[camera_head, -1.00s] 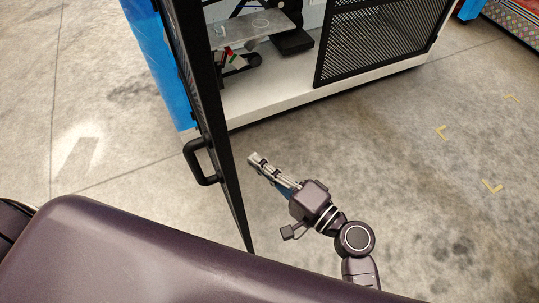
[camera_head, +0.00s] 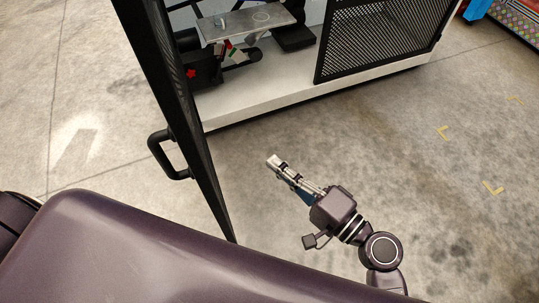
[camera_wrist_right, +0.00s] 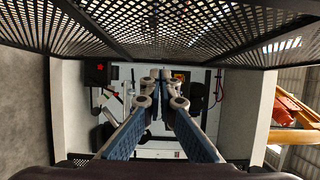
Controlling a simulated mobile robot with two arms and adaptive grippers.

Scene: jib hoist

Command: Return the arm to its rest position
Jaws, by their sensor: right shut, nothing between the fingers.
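My right gripper (camera_head: 275,162) is shut and empty in the head view. It hangs over the bare floor, to the right of the open mesh door (camera_head: 180,100) and in front of the cabinet (camera_head: 300,95). Its fingers point up and to the left. In the right wrist view the right gripper (camera_wrist_right: 160,88) has its fingertips together, with the cabinet's inside beyond them. The gripper touches nothing that I can see. My left gripper is in neither view.
The door has a black handle (camera_head: 166,158) on its left side. A metal plate (camera_head: 245,22) and a dark box with a red mark (camera_head: 200,72) are in the cabinet. A fixed mesh panel (camera_head: 375,40) covers its right part. The floor (camera_head: 420,170) at the right is clear.

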